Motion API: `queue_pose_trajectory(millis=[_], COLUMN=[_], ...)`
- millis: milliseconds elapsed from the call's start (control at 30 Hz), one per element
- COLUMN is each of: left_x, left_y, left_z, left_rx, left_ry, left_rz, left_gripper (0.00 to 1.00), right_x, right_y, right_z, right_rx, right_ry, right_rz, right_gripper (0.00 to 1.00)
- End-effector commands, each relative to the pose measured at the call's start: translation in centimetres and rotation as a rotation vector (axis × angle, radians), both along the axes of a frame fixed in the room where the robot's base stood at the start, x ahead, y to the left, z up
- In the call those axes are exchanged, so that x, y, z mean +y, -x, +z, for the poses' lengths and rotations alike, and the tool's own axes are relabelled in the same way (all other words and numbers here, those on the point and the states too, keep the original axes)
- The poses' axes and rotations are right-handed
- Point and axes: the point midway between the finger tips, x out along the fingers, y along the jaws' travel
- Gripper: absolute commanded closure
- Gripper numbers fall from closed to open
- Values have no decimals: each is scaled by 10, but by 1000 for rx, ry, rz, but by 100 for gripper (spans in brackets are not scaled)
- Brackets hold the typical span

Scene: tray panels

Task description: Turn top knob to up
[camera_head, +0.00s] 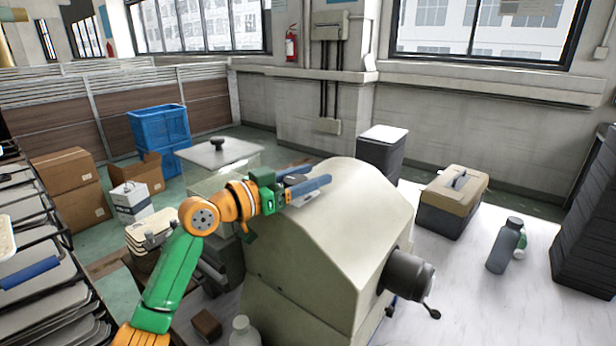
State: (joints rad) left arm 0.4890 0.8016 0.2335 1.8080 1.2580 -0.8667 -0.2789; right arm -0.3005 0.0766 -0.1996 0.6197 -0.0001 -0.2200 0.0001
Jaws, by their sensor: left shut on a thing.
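A large beige machine (352,215) with a slanted top stands in the middle of the view. My left gripper (308,187), with blue fingers, reaches in from the left to the upper left face of this machine. It is shut on a small dark grey knob (295,179), which is mostly hidden by the fingers, so I cannot tell which way it points. My right gripper is not in view.
A dark crank handle (410,279) juts from the machine's right side. A toolbox (453,202) and a grey bottle (506,246) stand on the pale surface to the right. A black-knobbed lid (238,158) lies behind my left arm. Trays (45,300) line the left edge.

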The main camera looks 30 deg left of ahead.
Motion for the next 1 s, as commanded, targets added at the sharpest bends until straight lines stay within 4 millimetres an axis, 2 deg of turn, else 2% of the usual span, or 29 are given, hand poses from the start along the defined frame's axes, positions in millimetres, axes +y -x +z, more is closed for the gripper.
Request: queue_pose_trajectory(millis=[100, 200, 533, 567, 633, 667, 933, 1000], left_x=[0, -2, -4, -4, -4, -4, -4, 0], left_y=[0, 1, 2, 2, 2, 2, 3, 8], left_z=[-5, -3, 0, 0, 0, 0, 0, -4], left_rx=[-2, -3, -1, -1, -2, -2, -3, -3], left_ry=[0, 2, 0, 0, -1, 0, -1, -2], left_rz=[-65, -125, -155, -155, -155, -155, -154, -152], left_gripper=[96, 96, 96, 35, 16, 11, 11, 11], right_x=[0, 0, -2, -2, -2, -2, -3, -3], right_y=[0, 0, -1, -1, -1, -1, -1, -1], right_z=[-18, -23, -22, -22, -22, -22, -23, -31], right_rx=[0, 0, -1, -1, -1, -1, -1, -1], right_ry=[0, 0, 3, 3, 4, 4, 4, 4], right_rz=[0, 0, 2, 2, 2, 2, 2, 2], right_gripper=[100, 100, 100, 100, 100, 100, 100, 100])
